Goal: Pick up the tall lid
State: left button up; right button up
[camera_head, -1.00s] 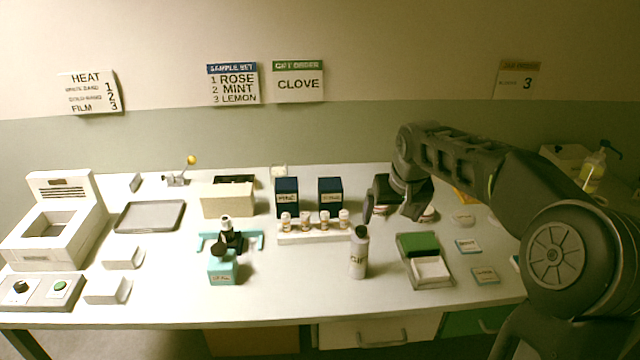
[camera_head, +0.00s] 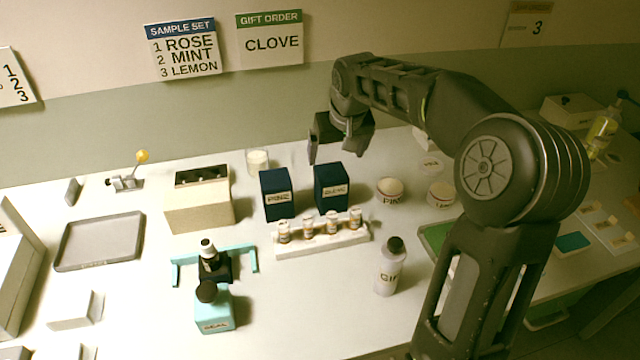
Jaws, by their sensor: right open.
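I cannot tell for sure which thing is the tall lid. Two upright dark blue boxes with pale labels stand side by side at the middle of the table: the left box (camera_head: 277,194) and the right box (camera_head: 331,188). My right gripper (camera_head: 333,152) is open and empty, with its fingers pointing down. In the picture it is just above the right box and apart from it; its exact height is unclear. My left gripper is not in view.
A white rack (camera_head: 345,238) with several small vials stands in front of the boxes. A grey bottle (camera_head: 389,270) with a dark cap is right of it. A cream box (camera_head: 198,208) stands left. Two round jars (camera_head: 389,190) (camera_head: 441,194) stand right.

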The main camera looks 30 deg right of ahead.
aim_at(334, 175)
jog(key=f+b, duration=0.4)
jog(key=f, duration=0.1)
jog(key=shift+w+f, duration=0.1)
jog(key=shift+w, duration=0.15)
jog(key=shift+f+b, duration=0.55)
jog(key=shift+b, duration=0.3)
jog(key=shift+x, duration=1.3)
